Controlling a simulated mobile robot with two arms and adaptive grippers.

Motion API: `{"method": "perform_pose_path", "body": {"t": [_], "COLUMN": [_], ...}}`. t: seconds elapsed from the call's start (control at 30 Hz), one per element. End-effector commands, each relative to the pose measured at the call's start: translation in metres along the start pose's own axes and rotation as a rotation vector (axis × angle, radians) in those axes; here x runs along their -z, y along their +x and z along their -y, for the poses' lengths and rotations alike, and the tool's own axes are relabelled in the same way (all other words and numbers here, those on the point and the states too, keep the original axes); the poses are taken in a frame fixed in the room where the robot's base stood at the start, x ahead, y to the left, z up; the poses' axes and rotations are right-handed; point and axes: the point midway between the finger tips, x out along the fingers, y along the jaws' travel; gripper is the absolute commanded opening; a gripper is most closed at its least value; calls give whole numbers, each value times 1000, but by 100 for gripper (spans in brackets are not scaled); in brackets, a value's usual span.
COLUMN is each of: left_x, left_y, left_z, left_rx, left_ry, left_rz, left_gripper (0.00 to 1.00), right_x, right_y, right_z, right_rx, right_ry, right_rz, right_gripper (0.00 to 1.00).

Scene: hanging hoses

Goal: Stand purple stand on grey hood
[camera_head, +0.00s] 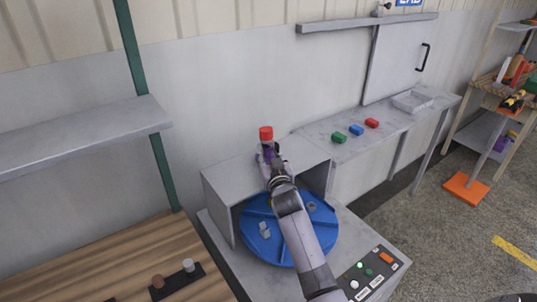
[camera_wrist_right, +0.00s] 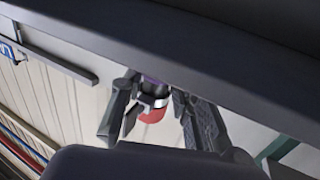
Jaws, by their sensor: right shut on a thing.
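The purple stand (camera_head: 262,156) is mostly hidden in my right gripper (camera_head: 268,152), which is shut on it. A red cylinder (camera_head: 266,133) shows at its upper end, upright; I cannot tell whether it is part of the stand. In the right wrist view the red piece (camera_wrist_right: 152,115) and a bit of purple (camera_wrist_right: 151,79) show between the fingers (camera_wrist_right: 155,105). The grey hood (camera_head: 232,175) is a box over a blue turntable. The stand appears over or near the hood's top; I cannot tell whether they touch. My left gripper is not in view.
The blue turntable (camera_head: 258,250) carries small grey pieces. A control panel (camera_head: 372,275) is at the front right. Green, blue and red blocks (camera_head: 356,130) lie on the side bench. A grey shelf (camera_head: 80,135) juts out at left. The hood's top left is clear.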

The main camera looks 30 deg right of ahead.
Motion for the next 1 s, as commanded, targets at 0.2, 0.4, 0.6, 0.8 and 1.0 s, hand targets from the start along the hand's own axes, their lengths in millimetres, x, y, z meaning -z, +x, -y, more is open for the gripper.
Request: {"method": "perform_pose_path", "body": {"t": [0.2, 0.4, 0.6, 0.8, 1.0], "left_x": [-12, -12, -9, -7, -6], "left_y": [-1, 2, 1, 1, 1], "left_z": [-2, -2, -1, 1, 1], "left_rx": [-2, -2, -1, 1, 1], "left_ry": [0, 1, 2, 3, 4], "left_rz": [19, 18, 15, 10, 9], "left_gripper": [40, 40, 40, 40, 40], "right_x": [-5, -8, -9, -9, -8], "right_y": [0, 0, 0, 0, 0], "right_z": [0, 0, 0, 0, 0], "right_rx": [1, 1, 1, 1, 1], "right_ry": [-1, 0, 0, 0, 0], "right_rz": [-5, -4, -1, -1, -1], "right_gripper": [0, 0, 40, 49, 49]}}
